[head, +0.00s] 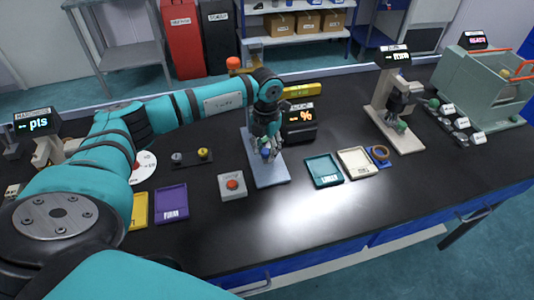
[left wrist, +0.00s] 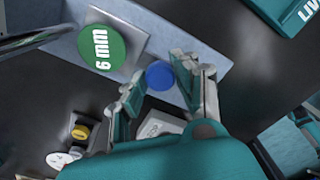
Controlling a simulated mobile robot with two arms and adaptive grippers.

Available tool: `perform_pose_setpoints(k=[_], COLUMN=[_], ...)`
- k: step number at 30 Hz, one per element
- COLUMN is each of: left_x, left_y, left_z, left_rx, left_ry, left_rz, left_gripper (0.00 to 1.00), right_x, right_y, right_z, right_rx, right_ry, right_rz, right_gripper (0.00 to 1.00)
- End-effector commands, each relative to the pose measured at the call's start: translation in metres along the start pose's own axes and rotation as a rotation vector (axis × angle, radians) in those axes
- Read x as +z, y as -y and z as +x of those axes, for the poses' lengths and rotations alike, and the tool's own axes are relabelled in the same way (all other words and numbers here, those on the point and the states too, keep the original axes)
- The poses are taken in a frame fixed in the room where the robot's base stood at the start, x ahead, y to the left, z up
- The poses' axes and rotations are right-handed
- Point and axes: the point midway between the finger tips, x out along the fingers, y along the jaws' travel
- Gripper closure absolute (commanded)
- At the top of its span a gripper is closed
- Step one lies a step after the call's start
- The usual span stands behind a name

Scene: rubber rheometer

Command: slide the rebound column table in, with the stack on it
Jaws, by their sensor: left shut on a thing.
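My left gripper (head: 266,150) is over the pale blue base (head: 270,174) of the rebound column, beside a small display reading %. In the left wrist view its fingers (left wrist: 162,88) stand on either side of a round blue knob (left wrist: 160,75) and are shut on it. Next to the knob is the grey table plate (left wrist: 92,50), with a green disc marked "6 mm" (left wrist: 101,47) lying on it. Whether more pieces lie under the disc, I cannot tell. In the head view my gripper and wrist hide the plate and disc. My right gripper is not in view.
A grey box with a red button (head: 232,185) stands left of the base, with a purple tray (head: 171,203) beyond it. Teal (head: 324,170) and cream (head: 357,162) trays lie to the right. Another instrument (head: 395,110) stands further right. Black bench top is clear in front.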

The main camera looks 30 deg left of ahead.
Motion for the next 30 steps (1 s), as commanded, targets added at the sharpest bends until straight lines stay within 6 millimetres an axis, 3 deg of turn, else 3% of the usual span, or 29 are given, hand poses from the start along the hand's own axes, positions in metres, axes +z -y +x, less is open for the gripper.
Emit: perform_pose_setpoints(k=[5, 6, 11, 22, 30], left_x=[0.005, 0.005, 0.005, 0.004, 0.004], left_y=[-0.007, -0.008, -0.007, -0.005, -0.006], left_z=[-0.001, -0.002, -0.001, -0.007, -0.059], left_rx=[0.014, 0.014, 0.013, 0.010, 0.010], left_ry=[0.020, 0.020, 0.018, 0.015, 0.019], left_rz=[-0.011, -0.011, -0.010, -0.007, -0.008], left_gripper=[1.00, 0.69, 0.48, 0.47, 0.47], right_x=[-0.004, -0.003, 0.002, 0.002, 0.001], right_y=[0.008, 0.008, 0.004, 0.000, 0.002], right_z=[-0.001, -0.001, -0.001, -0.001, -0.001], right_rx=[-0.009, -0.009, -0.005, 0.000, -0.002], right_ry=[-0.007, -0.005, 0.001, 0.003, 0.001], right_rz=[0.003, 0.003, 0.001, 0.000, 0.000], right_gripper=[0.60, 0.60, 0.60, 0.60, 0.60])
